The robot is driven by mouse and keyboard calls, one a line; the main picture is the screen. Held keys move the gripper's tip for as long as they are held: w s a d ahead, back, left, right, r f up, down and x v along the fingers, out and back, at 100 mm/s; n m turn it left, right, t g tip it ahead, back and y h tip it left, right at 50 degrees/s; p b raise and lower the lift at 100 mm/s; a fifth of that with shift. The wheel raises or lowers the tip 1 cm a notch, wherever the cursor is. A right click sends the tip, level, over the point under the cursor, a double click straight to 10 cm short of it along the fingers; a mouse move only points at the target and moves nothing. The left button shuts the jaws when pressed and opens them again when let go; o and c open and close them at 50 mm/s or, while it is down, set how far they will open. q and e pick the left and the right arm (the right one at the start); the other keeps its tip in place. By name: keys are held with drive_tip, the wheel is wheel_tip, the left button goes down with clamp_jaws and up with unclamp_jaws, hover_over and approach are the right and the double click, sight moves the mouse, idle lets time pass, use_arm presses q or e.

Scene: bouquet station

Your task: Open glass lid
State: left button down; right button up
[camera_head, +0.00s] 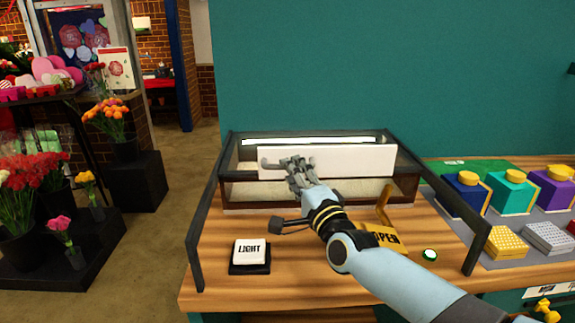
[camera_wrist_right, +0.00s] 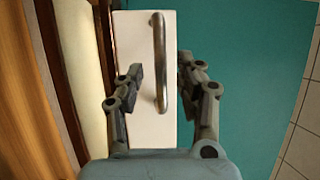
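A dark-framed glass case (camera_head: 232,150) stands at the back of the wooden counter. A white panel (camera_head: 365,161) runs across it; I cannot tell whether this is part of the glass lid. The panel also fills the middle of the right wrist view (camera_wrist_right: 148,128), with a curved metal handle (camera_wrist_right: 159,45) on it. My right gripper (camera_head: 285,163) is in front of the panel. In the wrist view its fingers (camera_wrist_right: 160,75) are spread, one on each side of the handle, with visible gaps. My left gripper is not in view.
A LIGHT button (camera_head: 250,252) sits at the counter's front left. Coloured boxes (camera_head: 515,190) stand on the right. Flowers (camera_head: 110,118) stand far left.

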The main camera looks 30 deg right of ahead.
drive_tip(key=shift+x, duration=1.5)
clamp_jaws()
